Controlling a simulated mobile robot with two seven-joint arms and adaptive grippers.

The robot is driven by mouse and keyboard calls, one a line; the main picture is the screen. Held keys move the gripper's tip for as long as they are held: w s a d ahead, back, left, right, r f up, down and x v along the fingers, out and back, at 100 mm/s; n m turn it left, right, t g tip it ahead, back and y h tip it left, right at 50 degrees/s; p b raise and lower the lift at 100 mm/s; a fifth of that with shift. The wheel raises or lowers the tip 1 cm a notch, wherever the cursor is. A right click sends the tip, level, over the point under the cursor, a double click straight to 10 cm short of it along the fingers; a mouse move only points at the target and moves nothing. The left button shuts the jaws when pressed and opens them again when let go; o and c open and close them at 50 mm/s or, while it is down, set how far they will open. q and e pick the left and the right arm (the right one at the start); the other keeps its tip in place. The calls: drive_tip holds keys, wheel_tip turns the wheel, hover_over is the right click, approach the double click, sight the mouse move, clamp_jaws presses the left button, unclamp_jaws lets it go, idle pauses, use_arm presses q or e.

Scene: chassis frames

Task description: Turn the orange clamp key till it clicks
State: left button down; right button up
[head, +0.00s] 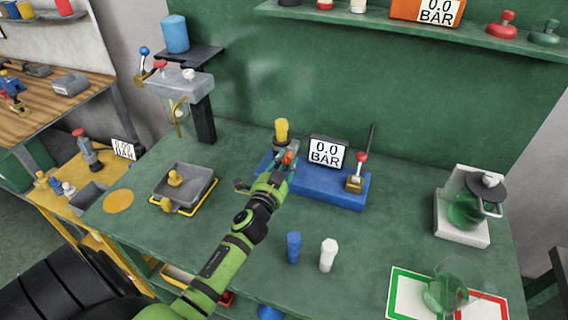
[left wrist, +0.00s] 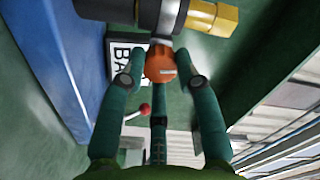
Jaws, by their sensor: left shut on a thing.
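The orange clamp key (left wrist: 160,63) sits below a grey collar with a brass-coloured hex end (left wrist: 213,17) in the left wrist view. My left gripper (left wrist: 160,75) is shut on the key, with its green fingers around it. In the head view my left gripper (head: 277,174) reaches the left end of the blue base block (head: 322,184), below a yellow cap (head: 282,130). The key shows there only as a small orange patch (head: 289,157), mostly hidden by the gripper. My right gripper is not in view.
A display reading 0.0 BAR (head: 327,152) and a red-knobbed lever (head: 358,172) stand right of the gripper. Blue (head: 293,247) and white (head: 328,255) pegs stand in front. A grey tray (head: 185,187) lies left, a green flask (head: 466,210) right.

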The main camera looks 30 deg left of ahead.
use_arm(q)
drive_tip(key=c, duration=0.9)
unclamp_jaws()
drive_tip(key=shift+w+d+r, duration=0.1)
drive_tip(key=shift+w+r, duration=0.05)
drive_tip(key=shift+r, duration=0.25)
drive_tip(key=shift+f, duration=0.15)
drive_tip(key=v, duration=1.2)
drive_tip(key=shift+f, duration=0.15)
